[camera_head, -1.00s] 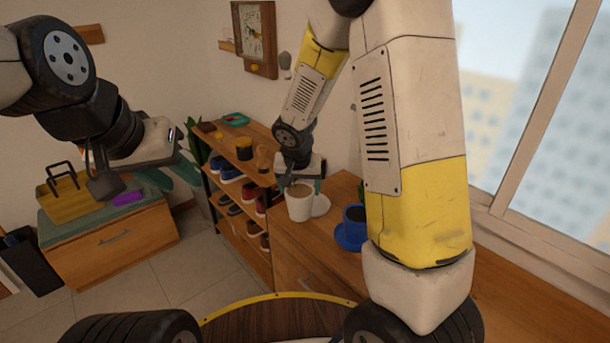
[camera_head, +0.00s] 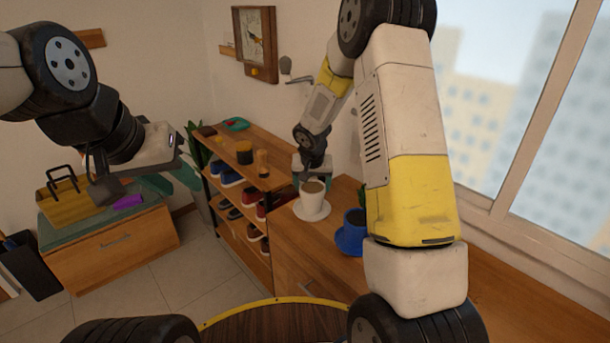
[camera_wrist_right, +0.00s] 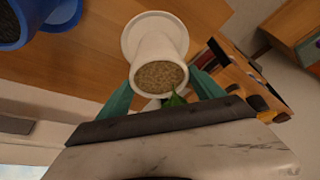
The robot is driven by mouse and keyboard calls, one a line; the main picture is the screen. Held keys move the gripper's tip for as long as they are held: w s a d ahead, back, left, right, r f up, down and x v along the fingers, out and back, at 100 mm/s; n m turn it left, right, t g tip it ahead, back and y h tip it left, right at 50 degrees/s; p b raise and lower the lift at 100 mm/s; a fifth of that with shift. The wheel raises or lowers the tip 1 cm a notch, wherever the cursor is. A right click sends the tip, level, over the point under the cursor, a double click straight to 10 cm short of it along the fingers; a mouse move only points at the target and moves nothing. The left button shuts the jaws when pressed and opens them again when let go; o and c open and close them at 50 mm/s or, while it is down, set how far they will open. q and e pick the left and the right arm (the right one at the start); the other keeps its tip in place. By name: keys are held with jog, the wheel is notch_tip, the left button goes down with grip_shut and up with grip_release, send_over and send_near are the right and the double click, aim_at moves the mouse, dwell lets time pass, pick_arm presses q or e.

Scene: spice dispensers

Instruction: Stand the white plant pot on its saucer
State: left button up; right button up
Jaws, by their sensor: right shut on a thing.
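The white plant pot (camera_head: 312,194), filled with brown soil, is over its white saucer (camera_head: 312,211) on the wooden cabinet. My right gripper (camera_head: 309,171) is shut on the pot from its far side. In the right wrist view, teal fingers (camera_wrist_right: 162,88) flank the pot (camera_wrist_right: 158,47) near its rim, and the saucer (camera_wrist_right: 132,37) shows around its base. The pot looks about centred and close to upright; I cannot tell whether its base touches the saucer. My left gripper (camera_head: 174,182) is open and empty, far to the left.
A blue pot (camera_head: 352,233) with dark soil stands to the right on the same cabinet (camera_head: 300,240). A shoe shelf (camera_head: 263,178) with several shoes is to the left. A low chest (camera_head: 110,243) bears a yellow basket (camera_head: 72,203) and a purple item (camera_head: 127,202).

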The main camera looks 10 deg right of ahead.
jog(key=o, duration=2)
jog(key=shift+f, duration=0.1)
jog(key=s+d+f+v, duration=0.1)
jog(key=s+v, duration=0.1)
jog(key=v, duration=1.7)
jog(key=s+r+n+y, duration=0.1)
jog(key=s+r, duration=0.2)
jog(key=s, duration=0.5)
jog(key=s+r+n+t+y, duration=0.1)
jog(key=s+r, duration=0.2)
jog(key=s, duration=0.4)
jog(key=s+d+r+y, duration=0.1)
jog(key=s+r, duration=0.2)
jog(key=s, duration=0.5)
jog(key=shift+s+d+r+n+t, duration=0.1)
jog(key=shift+s+r+n+t, duration=0.2)
jog(key=shift+n+t, duration=0.1)
